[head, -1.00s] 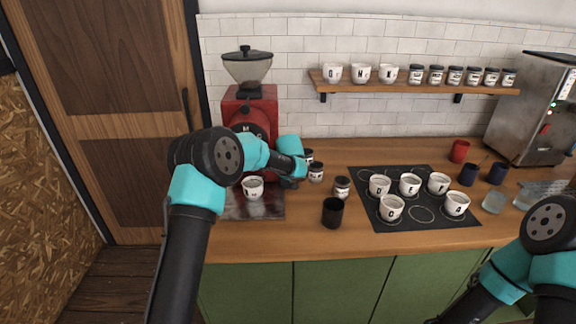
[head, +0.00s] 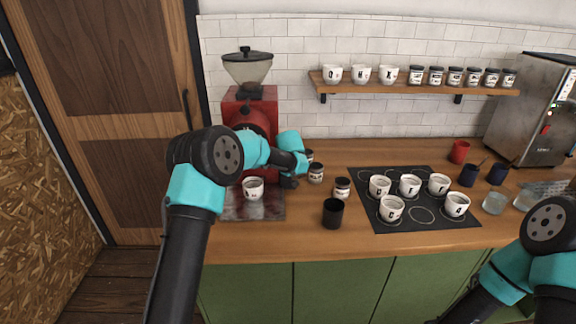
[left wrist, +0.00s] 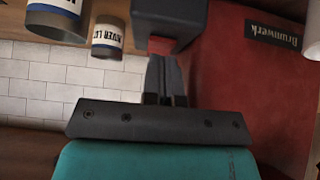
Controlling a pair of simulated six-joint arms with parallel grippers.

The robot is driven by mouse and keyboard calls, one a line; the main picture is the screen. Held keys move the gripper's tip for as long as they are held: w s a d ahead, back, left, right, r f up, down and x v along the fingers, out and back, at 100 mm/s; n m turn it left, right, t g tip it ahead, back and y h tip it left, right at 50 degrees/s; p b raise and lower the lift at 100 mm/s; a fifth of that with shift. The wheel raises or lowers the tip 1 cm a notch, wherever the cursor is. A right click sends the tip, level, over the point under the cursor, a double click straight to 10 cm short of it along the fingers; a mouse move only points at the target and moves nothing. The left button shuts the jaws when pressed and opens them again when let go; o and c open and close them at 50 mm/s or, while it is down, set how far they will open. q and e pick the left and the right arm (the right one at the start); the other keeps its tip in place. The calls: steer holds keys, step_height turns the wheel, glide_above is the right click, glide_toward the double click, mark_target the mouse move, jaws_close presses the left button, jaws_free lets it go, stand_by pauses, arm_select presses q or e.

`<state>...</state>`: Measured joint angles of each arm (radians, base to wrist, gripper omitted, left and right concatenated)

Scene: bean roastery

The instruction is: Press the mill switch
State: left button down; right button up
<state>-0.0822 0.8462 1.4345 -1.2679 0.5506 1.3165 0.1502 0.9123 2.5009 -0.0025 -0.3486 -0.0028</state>
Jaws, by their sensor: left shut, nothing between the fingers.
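The red mill (head: 236,108) with its clear hopper stands against the tiled wall at the left of the counter. Its red side fills the right of the left wrist view (left wrist: 235,85). My left gripper (head: 290,182) is beside the mill's right side, partly hidden by its own arm. In the left wrist view my left fingers (left wrist: 160,62) are shut and empty. Their tips are at a small red part (left wrist: 159,45) on a dark box (left wrist: 170,20) by the mill's side, which looks like the switch. I cannot tell whether they touch. My right gripper is out of view.
A white cup (head: 253,189) stands on the mill's tray (head: 236,212). Labelled jars (head: 316,173) and a black cup (head: 332,213) stand just right of my left gripper. Several white cups sit on a dark mat (head: 376,180). The counter's front strip is clear.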

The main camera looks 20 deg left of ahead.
arm_select(q)
steer(key=shift+r, duration=0.1)
steer(key=r, duration=0.3)
steer(key=shift+s+d+r, duration=0.1)
steer(key=shift+s+r, duration=0.1)
steer(key=shift+r, duration=0.15)
steer(key=s+f+v, duration=0.1)
steer(key=v, duration=0.9)
steer(key=shift+s+d+f, duration=0.3)
steer(key=shift+s, duration=0.1)
